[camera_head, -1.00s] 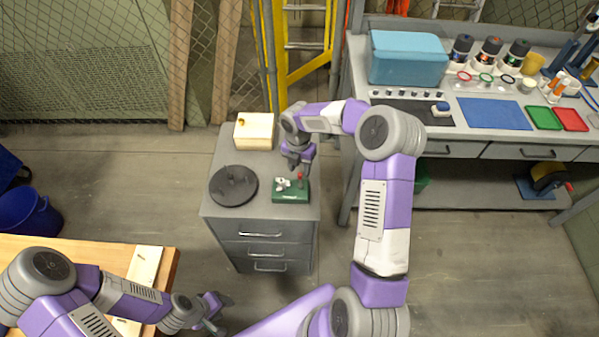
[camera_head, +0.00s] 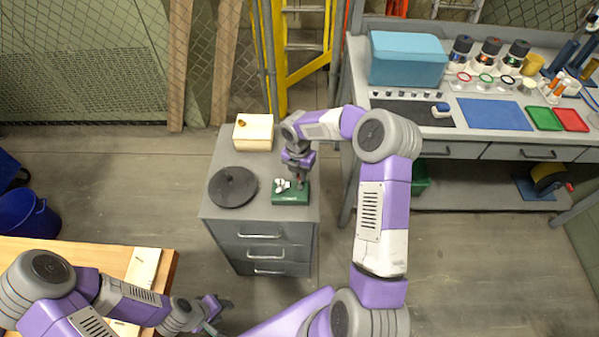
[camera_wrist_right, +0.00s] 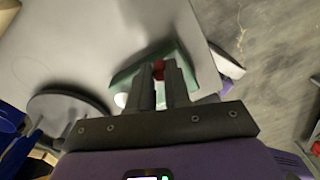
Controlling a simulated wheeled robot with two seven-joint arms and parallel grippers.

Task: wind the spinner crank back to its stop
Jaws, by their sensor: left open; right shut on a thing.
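The spinner is a small green box (camera_head: 289,197) on top of the grey drawer cabinet. It carries a small white part (camera_head: 283,184) on its left side. My right gripper (camera_head: 301,181) reaches down over the right side of the box. In the right wrist view, its fingers (camera_wrist_right: 165,78) are shut on the red crank knob (camera_wrist_right: 160,68), with the green box (camera_wrist_right: 188,66) just beyond. In the head view the gripper hides the knob. My left gripper (camera_head: 222,308) is open and empty, low in the picture beside the wooden table.
A dark round disc (camera_head: 233,187) lies left of the green box. A cream box (camera_head: 254,131) stands at the cabinet's back. The grey cabinet top (camera_head: 225,160) has free room between them. A workbench (camera_head: 470,125) with bins and trays stands to the right.

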